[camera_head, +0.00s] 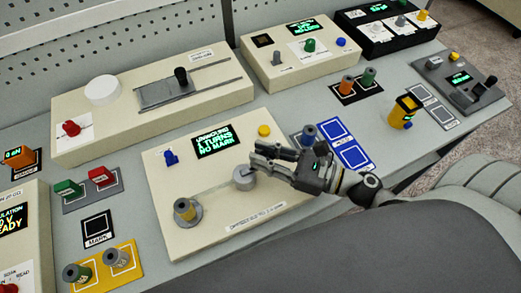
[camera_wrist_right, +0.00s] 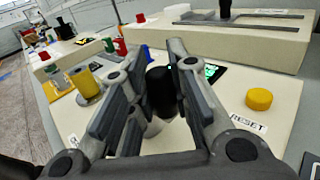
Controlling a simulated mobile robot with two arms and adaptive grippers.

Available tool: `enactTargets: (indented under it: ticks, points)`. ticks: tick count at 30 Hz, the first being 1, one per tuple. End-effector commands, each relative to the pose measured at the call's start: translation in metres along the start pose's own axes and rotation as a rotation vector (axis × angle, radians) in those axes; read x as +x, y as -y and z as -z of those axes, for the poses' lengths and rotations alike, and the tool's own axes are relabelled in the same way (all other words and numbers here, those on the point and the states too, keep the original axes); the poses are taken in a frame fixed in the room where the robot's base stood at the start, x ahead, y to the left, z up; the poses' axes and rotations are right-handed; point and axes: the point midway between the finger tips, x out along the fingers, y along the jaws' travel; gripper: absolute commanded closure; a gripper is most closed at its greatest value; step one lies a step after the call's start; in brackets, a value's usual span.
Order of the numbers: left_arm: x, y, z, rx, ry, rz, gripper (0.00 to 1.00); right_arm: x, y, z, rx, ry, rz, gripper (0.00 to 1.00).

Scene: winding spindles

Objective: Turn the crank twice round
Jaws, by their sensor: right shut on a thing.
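The crank's pale grey hub (camera_head: 243,180) stands on the cream winding box (camera_head: 215,235) in the middle of the head view. Its black handle (camera_wrist_right: 160,88) shows between the fingers in the right wrist view. My right gripper (camera_head: 262,158) comes in from the right and is shut on that handle, above the hub. The fingers hide most of the handle in the head view. The box's display (camera_head: 217,142) reads "UNWOUND", a line that looks like "1 TURNS", and "NO MARK". A yellow spool (camera_head: 185,209) sits on a grey disc at the box's front left. My left gripper is not in view.
A yellow button (camera_head: 264,130), by the RESET label in the wrist view, and a blue knob (camera_head: 170,157) sit on the same box. A cream slider box (camera_head: 150,105) stands behind. Loose spools (camera_head: 118,258) stand on a yellow tray at front left.

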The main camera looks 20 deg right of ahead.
Motion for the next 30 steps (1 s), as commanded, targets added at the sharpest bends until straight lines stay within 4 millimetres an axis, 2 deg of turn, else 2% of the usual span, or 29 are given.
enactTargets:
  ticks: [9, 15, 30]
  points:
    - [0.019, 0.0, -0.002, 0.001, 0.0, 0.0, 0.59, -0.009, -0.012, 0.003, 0.007, 0.004, 0.305, 1.0]
    - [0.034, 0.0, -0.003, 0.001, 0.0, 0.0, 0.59, -0.012, -0.018, 0.003, 0.005, 0.002, 0.443, 1.0]
    - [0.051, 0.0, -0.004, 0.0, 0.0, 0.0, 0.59, -0.013, -0.025, 0.001, 0.002, 0.002, 0.593, 1.0]
